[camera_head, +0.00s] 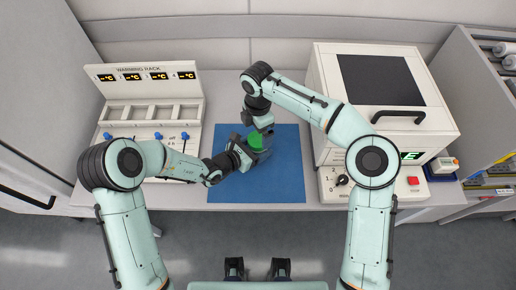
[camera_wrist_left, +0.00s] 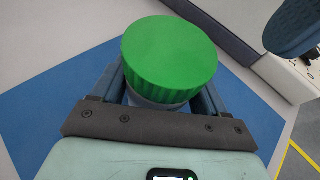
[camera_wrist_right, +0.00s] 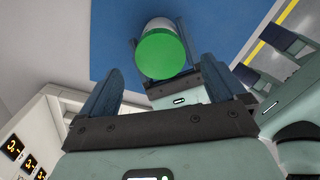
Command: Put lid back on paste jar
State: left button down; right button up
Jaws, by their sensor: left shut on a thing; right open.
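The paste jar (camera_wrist_left: 160,101) is a pale container, mostly hidden below its lid and between the fingers of my left gripper (camera_head: 247,152), which is shut around it. The ribbed green lid (camera_wrist_left: 170,50) sits on top of the jar, roughly level; I cannot tell whether it is screwed tight. The lid also shows in the head view (camera_head: 255,139) and in the right wrist view (camera_wrist_right: 161,54). My right gripper (camera_head: 262,125) is open and empty just above and behind the lid. The lid shows between and beyond its fingers in the right wrist view, apart from them.
A blue mat (camera_head: 285,180) lies under the jar, with clear room to the right and front. A warming rack (camera_head: 140,85) with empty slots and blue knobs stands left. A white oven-like machine (camera_head: 318,110) with a dark window stands close on the right, beside my right arm.

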aim_at(258, 139)
notch_tip(258, 139, up, 3)
jog(key=n, duration=0.3)
jog(key=shift+r, duration=0.2)
jog(key=shift+f, duration=4.05)
